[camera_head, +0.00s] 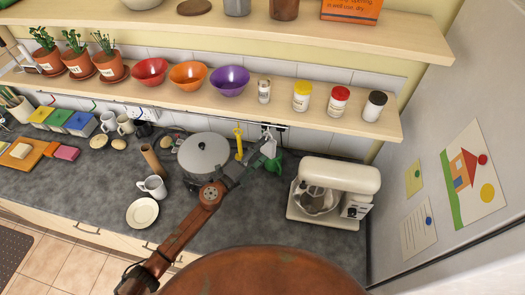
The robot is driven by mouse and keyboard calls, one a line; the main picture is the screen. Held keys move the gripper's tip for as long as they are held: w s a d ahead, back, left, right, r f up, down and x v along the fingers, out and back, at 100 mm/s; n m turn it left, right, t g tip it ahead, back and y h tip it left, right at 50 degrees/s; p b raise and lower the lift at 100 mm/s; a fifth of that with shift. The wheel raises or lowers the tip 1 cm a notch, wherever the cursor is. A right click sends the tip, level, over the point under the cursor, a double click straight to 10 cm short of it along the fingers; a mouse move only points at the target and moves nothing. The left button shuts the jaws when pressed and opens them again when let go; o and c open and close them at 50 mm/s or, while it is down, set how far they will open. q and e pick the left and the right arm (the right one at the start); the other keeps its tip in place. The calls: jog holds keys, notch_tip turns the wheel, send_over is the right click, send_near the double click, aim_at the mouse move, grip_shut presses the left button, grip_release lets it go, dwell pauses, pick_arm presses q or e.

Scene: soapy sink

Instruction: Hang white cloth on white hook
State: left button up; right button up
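A small white cloth (269,149) shows under the lower shelf, right at the tip of my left gripper (262,143). The gripper reaches up from the lower left, past the pot, to the wall under the shelf. Its fingers overlap the cloth in the picture and are too small to tell whether they are open or closed on it. A green cloth (274,163) hangs just below and to the right. A yellow cloth (239,142) hangs to the left. The white hook cannot be made out behind the gripper. My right gripper is out of view.
A lidded pot (203,153) stands left of the gripper and a white stand mixer (335,190) to the right. The lower shelf (205,105) with bowls and jars overhangs this spot. The counter (235,225) in front is mostly clear. A white mug (153,187) and plate (142,213) stand left.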

pick_arm(q)
jog(key=o, duration=0.5)
jog(key=shift+a, duration=0.1)
jog(key=v, duration=1.2)
pick_arm(e)
jog(key=shift+d, duration=0.1)
